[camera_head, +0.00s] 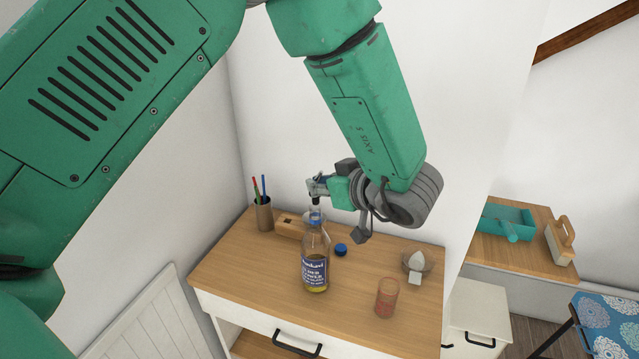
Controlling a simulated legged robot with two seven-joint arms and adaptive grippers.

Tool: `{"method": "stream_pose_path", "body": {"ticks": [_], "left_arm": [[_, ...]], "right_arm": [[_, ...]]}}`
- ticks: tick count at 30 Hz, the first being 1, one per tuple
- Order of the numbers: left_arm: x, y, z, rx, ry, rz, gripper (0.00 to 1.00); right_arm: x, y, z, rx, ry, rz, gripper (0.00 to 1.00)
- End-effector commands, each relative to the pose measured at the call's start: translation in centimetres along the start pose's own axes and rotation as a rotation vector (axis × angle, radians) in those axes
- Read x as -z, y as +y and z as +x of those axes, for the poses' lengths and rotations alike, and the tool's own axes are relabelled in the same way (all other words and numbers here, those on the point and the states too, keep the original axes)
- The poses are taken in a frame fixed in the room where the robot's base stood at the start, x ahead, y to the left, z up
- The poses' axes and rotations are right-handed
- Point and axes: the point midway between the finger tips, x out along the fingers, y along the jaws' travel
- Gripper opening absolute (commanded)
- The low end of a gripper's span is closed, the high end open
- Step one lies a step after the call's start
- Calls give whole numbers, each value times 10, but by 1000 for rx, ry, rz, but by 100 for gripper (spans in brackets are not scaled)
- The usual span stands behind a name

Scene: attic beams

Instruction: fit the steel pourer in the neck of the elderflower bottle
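The elderflower bottle (315,262), clear with a blue label and some yellow liquid at the bottom, stands upright on the wooden top of a cabinet. My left gripper (316,187) reaches in from the right side of the bottle, directly over its neck. It appears shut on the small steel pourer (316,201), which points down at the bottle's mouth. The pourer is small here, and I cannot tell whether its lower end is inside the neck or just above it. My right gripper is not in view.
A blue cap (341,250) lies right of the bottle. A pen cup (264,214) and a wooden block (290,226) stand behind left. A reddish glass (387,297) and a bowl (419,262) with pale objects stand right. The front left of the cabinet top (240,275) is clear.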

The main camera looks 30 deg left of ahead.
Motion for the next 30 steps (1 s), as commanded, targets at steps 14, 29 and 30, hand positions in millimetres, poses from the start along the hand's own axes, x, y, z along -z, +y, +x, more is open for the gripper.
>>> {"method": "stream_pose_path", "body": {"ticks": [14,29,30], "left_arm": [[-9,0,4,0,0,1,0],[-21,0,8,0,0,0,0],[-22,0,9,0,0,0,0]], "right_arm": [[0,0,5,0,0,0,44],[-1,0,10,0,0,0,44],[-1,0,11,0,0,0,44]]}}
